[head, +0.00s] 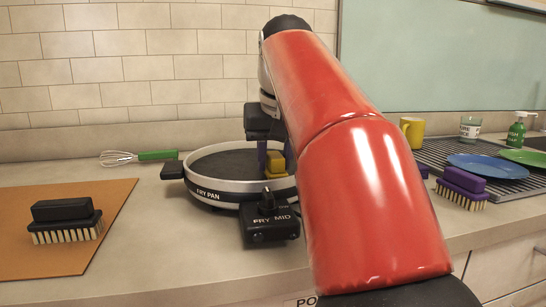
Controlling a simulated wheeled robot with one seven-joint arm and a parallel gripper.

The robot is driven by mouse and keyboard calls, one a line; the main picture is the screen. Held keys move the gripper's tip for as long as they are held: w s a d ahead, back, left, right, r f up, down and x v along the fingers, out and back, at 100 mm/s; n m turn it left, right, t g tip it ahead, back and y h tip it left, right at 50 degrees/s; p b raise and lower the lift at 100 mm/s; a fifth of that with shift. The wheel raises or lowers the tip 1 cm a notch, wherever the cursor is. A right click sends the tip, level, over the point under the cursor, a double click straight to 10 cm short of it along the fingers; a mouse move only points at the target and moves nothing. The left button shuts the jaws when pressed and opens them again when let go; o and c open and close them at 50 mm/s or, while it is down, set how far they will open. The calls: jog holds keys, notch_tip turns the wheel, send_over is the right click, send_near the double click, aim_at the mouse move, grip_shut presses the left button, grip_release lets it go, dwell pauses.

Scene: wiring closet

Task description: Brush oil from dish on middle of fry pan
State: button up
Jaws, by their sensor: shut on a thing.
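The fry pan (215,188), a round dark pan with a pale rim labelled FRY PAN, sits on the counter left of centre. My gripper (274,160), with purple fingers, points down over the right part of the pan. It is shut on a yellow block-like thing (274,174), perhaps a brush; its underside is hard to make out, and I cannot tell whether it touches the pan. My red arm hides the pan's right side and the counter behind. I see no oil dish in this view.
A black control box (270,224) marked FRY MID stands in front of the pan. A black brush (66,220) lies on an orange mat (95,255). A whisk (138,157) lies behind. Right are a purple brush (462,187), a yellow mug (412,132) and plates on a rack.

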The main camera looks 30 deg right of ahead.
jog(key=shift+w+a, duration=0.25)
jog(key=shift+a, duration=0.8)
jog(key=shift+s+d+f, duration=0.1)
jog(key=shift+s+d, duration=0.05)
jog(key=shift+d, duration=0.4)
jog(key=shift+s+d+f, duration=0.1)
jog(key=shift+s+d, duration=0.05)
jog(key=shift+d, duration=0.35)
jog(key=shift+w+a+f, duration=0.1)
jog(key=shift+w+a, duration=0.1)
jog(key=shift+a, duration=0.35)
jog(key=shift+w+a, duration=0.15)
jog(key=shift+a, duration=0.4)
jog(key=shift+s+d+f+p, duration=0.1)
jog(key=shift+s+d+p, duration=0.1)
jog(key=shift+d, duration=0.35)
jog(key=shift+s+d+f+p, duration=0.1)
jog(key=shift+s+d, duration=0.05)
jog(key=shift+d, duration=0.4)
jog(key=shift+w+a+f, duration=0.1)
jog(key=shift+w+a, duration=0.1)
jog(key=shift+a, duration=0.35)
jog(key=shift+w+a, duration=0.15)
jog(key=shift+a, duration=0.4)
jog(key=shift+s+d+f, duration=0.1)
jog(key=shift+s+d, duration=0.1)
jog(key=shift+d, duration=0.35)
jog(key=shift+s+d+f, duration=0.1)
jog(key=shift+s+d, duration=0.05)
jog(key=shift+d, duration=0.4)
